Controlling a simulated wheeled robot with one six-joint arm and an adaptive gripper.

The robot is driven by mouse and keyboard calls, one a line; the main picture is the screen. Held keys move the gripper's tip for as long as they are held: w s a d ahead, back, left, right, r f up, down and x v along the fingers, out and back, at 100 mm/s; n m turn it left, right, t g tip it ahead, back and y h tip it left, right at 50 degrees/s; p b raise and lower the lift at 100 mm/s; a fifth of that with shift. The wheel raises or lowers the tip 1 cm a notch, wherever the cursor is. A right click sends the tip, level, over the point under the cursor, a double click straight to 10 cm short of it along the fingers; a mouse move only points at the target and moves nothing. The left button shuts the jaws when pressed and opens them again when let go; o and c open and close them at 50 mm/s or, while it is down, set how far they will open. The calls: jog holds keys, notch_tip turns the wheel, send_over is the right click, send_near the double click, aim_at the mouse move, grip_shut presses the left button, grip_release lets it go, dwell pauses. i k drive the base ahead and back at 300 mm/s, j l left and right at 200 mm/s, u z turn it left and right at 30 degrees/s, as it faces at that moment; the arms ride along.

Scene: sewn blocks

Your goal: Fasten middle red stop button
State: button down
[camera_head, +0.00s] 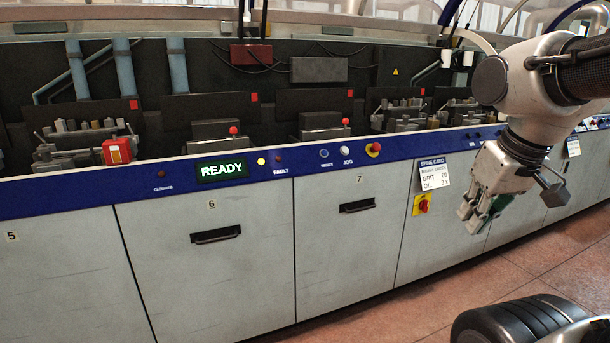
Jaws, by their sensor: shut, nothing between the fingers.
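My gripper (480,222) hangs at the right of the view, pointing down and left, in front of the grey cabinet doors. It is shut and empty, with a green patch showing near its fingers. It is well right of and lower than the stop button in the picture, and apart from it. How far it is from the cabinet front is hard to tell.
A yellow and red switch (423,205) sits below a white card (434,174) on the cabinet front. A lit READY display (222,170) is left along the strip. Doors 6 and 7 have black protruding handles (358,206). The reddish tiled floor (440,305) is open in front.

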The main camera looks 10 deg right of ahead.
aim_at(376, 147)
jog(key=i, duration=1.5)
jog(key=z, duration=0.25)
